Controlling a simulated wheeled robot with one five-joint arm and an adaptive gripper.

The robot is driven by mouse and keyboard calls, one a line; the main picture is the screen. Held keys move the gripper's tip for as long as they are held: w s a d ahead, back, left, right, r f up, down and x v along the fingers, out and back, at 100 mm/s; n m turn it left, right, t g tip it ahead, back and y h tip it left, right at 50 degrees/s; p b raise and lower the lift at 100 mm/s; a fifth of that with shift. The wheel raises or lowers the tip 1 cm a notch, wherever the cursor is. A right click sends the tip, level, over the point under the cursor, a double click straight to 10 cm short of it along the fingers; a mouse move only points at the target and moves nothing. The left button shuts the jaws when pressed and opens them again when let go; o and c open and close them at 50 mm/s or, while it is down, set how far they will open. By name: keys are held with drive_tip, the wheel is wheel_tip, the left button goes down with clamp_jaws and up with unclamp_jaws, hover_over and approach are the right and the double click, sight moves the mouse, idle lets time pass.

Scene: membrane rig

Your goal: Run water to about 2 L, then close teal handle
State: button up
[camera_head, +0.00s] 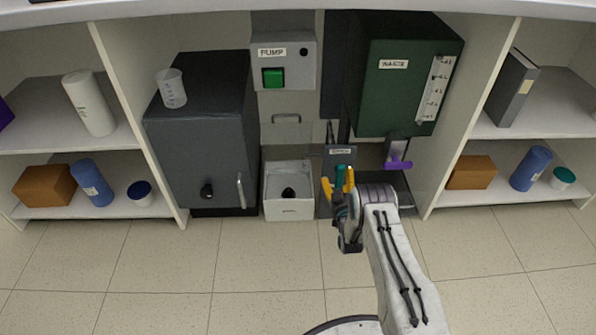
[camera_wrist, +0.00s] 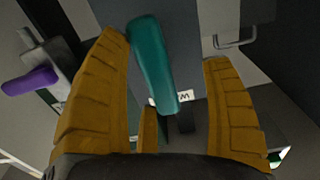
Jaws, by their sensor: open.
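The teal handle (camera_head: 339,175) stands on a grey unit in the head view, and in the wrist view (camera_wrist: 153,65) it leans between my two fingers. My gripper (camera_head: 338,184) is open around the teal handle. In the wrist view my gripper (camera_wrist: 164,55) has its left finger close beside the handle and a wider gap on the right; I cannot tell whether they touch. The dark green tank (camera_head: 385,80) carries a white gauge strip (camera_head: 434,88), whose level is too small to read. A purple handle (camera_head: 398,164) sits under the tank.
A pump box (camera_head: 285,62) with a green button (camera_head: 273,78) hangs at the back. A dark cabinet (camera_head: 195,150) with a beaker (camera_head: 171,88) on top stands left. A white bin (camera_head: 289,205) is left of my gripper. Side shelves hold several items. The tiled floor in front is clear.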

drive_tip(key=s+p, duration=0.4)
drive_tip(key=s, duration=0.2)
drive_tip(key=shift+s, duration=0.4)
drive_tip(key=shift+d, duration=0.1)
idle(0.4)
